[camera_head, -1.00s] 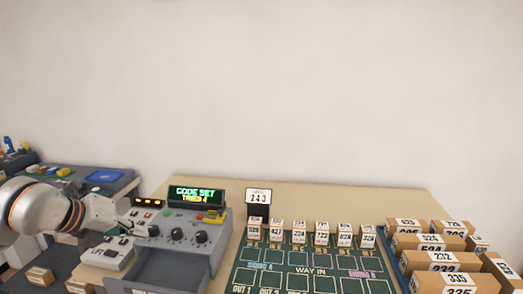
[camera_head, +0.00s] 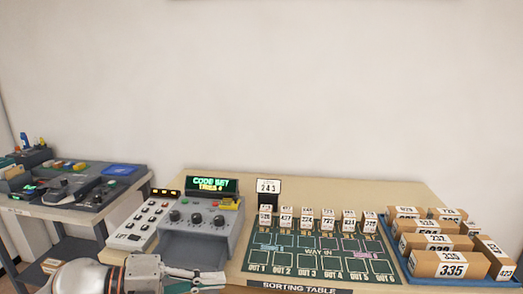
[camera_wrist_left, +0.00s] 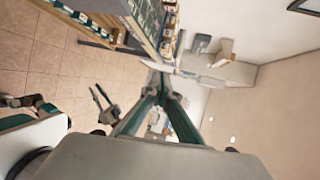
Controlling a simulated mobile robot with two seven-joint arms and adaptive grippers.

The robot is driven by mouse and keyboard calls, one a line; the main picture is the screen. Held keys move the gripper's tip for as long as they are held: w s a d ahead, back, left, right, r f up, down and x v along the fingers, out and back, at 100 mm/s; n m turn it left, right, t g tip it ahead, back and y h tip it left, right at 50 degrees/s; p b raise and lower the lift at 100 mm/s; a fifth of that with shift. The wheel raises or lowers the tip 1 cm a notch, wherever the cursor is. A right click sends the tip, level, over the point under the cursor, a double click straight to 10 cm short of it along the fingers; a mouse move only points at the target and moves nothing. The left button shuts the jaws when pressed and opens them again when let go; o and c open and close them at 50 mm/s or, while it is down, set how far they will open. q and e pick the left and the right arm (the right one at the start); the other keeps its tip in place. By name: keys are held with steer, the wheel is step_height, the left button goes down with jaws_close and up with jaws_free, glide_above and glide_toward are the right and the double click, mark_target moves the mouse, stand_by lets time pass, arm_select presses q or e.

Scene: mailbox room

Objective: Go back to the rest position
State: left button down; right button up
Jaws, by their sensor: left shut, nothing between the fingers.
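My left gripper (camera_head: 222,281) is low in the head view, in front of the control console (camera_head: 200,226) and near the front of the sorting table. Its fingers are shut and empty. In the left wrist view its fingers (camera_wrist_left: 161,92) come together, with the table edge and floor beyond. A small gripper-like part at the left of that view may be my right gripper (camera_wrist_left: 105,106); its jaws are too small to judge. The console display (camera_head: 211,185) shows green and yellow text.
The green sorting board (camera_head: 318,262) holds a row of numbered boxes. A blue tray (camera_head: 408,270) of numbered cartons is at the right. A grey side table (camera_head: 60,208) with devices stands at the left. The wall behind is bare.

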arm_select(q)
steer(key=s+a+f+n+t+y, duration=0.1)
steer(key=a+f+n+t+y, duration=0.3)
steer(key=f+n+t, duration=0.5)
steer(key=a+f+n+t+y, duration=0.3)
steer(key=f+n, duration=0.4)
steer(key=n, duration=0.7)
steer(key=s+a+f+n+g+y, duration=0.1)
steer(key=s+f+n+g+y, duration=0.1)
steer(key=s+f, duration=0.5)
steer(key=s+a+f+n+g+y, duration=0.1)
steer(key=s+f+n+g+y, duration=0.1)
steer(key=s+f, duration=0.5)
step_height(320, 180, down, 5)
steer(key=shift+a+r+n+g, duration=0.15)
steer(key=shift+a+n+g, duration=0.25)
steer(key=shift+n+g, duration=0.5)
